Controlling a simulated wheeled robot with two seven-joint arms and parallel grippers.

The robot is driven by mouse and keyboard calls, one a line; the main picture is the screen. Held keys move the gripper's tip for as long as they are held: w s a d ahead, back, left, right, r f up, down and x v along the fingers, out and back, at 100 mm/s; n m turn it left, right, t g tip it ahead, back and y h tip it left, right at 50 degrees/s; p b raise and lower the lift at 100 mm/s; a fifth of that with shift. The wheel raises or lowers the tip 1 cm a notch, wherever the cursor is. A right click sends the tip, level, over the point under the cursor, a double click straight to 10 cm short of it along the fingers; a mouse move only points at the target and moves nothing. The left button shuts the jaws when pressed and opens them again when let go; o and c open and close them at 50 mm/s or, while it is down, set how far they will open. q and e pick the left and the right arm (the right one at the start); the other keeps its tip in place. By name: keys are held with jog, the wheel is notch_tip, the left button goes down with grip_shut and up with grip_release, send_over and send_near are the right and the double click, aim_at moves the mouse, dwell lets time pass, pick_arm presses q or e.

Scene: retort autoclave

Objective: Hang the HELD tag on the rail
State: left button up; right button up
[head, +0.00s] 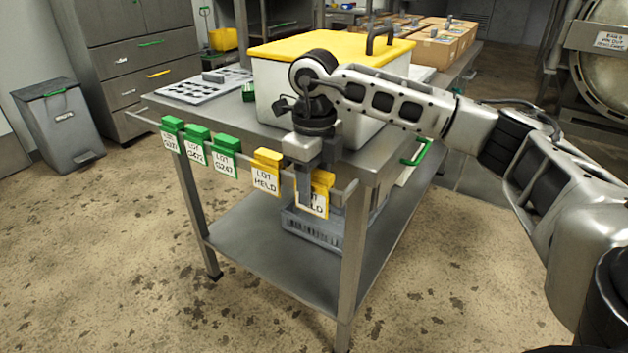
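A yellow-topped HELD tag (318,200) is at the right part of the metal rail (345,190) along the table's front edge. My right gripper (314,188) points down at this tag, and one finger covers the tag's left edge. I cannot tell whether the fingers grip it or stand apart around it, nor whether its clip sits on the rail. A second yellow HELD tag (266,178) hangs on the rail just to the left. My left gripper is not in view.
Several green lot tags (224,161) hang further left on the rail. A white bin with a yellow lid (330,45) stands on the steel table (215,107) behind my gripper. A grey crate (312,228) sits on the lower shelf (255,262). The floor in front is clear.

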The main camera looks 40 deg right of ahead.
jog(key=shift+o, duration=0.3)
jog(key=shift+r, duration=0.25)
pick_arm(q)
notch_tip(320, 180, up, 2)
jog(key=p, duration=0.3)
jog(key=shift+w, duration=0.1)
pick_arm(e)
notch_tip(320, 180, up, 16)
jog(key=shift+f, duration=0.25)
